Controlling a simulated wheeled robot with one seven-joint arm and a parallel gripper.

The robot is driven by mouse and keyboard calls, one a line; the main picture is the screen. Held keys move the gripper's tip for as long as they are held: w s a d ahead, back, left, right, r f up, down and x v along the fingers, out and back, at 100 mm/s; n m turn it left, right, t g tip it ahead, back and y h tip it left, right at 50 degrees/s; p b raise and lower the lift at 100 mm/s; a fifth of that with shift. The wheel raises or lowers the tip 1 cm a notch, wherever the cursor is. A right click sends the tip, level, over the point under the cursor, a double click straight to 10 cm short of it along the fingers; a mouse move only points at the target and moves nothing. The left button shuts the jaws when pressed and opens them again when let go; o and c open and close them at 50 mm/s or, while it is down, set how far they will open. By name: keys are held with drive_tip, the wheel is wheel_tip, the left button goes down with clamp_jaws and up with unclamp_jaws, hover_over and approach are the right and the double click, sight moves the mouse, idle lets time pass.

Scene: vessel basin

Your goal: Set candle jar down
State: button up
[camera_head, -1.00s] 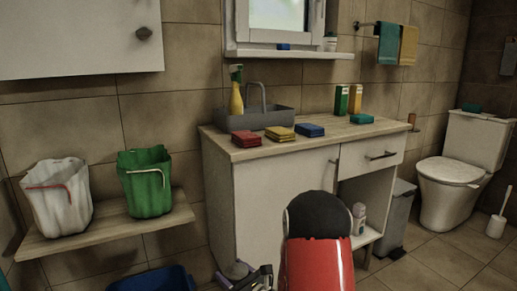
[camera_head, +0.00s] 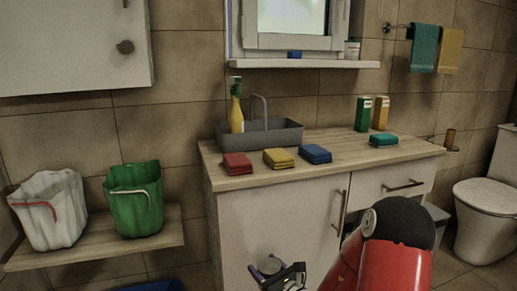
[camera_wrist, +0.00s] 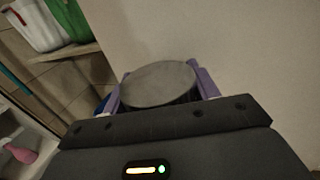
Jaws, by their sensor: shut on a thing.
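My gripper (camera_head: 280,276) is low in front of the white cabinet, at the bottom of the head view. In the wrist view its purple fingers (camera_wrist: 160,98) are closed on either side of a round jar with a flat grey top (camera_wrist: 158,84), which I take to be the candle jar. In the head view the jar shows only as a small greyish round shape (camera_head: 270,265) at the fingers. Its lower part is hidden by my gripper. The jar is held in the air, below the level of the counter (camera_head: 330,150).
A shelf at left (camera_head: 95,251) holds a white bag (camera_head: 50,212) and a green bag (camera_head: 135,205). The counter's front right has free room.

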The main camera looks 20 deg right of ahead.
drive_tip(key=a+r+m+h, duration=0.2)
drive_tip(key=r+h, duration=0.2)
drive_tip(key=r, duration=1.9)
drive_tip(key=s+a+r+m+h, duration=0.1)
drive_tip(key=a+r+m+h, duration=0.1)
drive_tip(key=r, duration=2.1)
drive_tip(key=a+r+m+h, duration=0.2)
drive_tip(key=r+m+h, duration=0.2)
drive_tip(key=r, duration=2)
drive_tip(key=shift+s+a+g+h, duration=0.2)
drive_tip(key=shift+s+g+h, duration=0.15)
drive_tip(key=shift+h, duration=0.65)
